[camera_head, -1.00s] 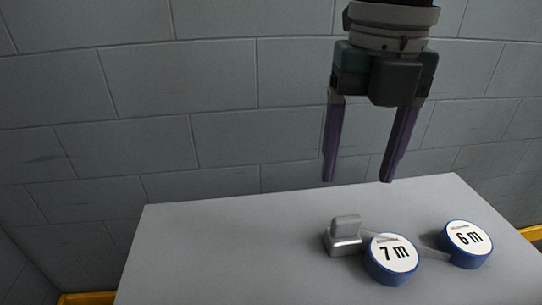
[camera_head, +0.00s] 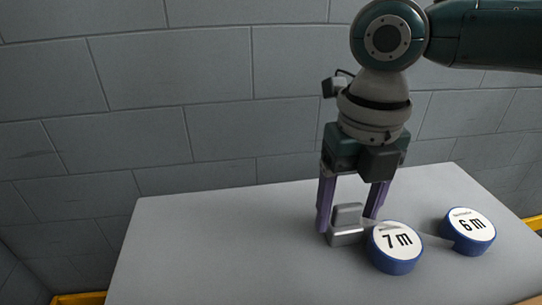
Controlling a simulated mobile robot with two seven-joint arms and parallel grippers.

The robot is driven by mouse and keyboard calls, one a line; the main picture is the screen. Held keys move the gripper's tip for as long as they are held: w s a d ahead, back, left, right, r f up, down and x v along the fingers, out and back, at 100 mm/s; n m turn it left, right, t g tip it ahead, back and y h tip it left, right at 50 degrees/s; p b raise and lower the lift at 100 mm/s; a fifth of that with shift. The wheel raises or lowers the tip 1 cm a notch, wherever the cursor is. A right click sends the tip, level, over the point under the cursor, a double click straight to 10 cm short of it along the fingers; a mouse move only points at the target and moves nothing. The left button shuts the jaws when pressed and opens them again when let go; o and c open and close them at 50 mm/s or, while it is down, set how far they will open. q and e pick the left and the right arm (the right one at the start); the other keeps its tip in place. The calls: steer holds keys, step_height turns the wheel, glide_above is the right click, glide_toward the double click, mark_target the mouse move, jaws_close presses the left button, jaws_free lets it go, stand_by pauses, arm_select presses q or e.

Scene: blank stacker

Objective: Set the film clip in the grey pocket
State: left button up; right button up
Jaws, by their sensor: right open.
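A small grey piece (camera_head: 346,236) with a block base and an upright rounded tab stands on the table, left of the "7 m" roll. It looks like the film clip, but I cannot tell for sure. No separate grey pocket can be made out. My right gripper (camera_head: 347,222) points down and is open. Its two purple fingers are low, one on each side of the tab as seen from here, with the right finger partly behind it. I cannot tell whether they touch it. My left gripper is not in view.
A blue roll marked "7 m" (camera_head: 396,242) stands close right of the grey piece, and another marked "6 m" (camera_head: 470,226) is farther right. A pale strip lies between them. The grey table (camera_head: 220,250) is clear on the left. A block wall (camera_head: 200,90) stands behind.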

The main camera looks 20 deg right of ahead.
jaws_close()
stand_by(0.5)
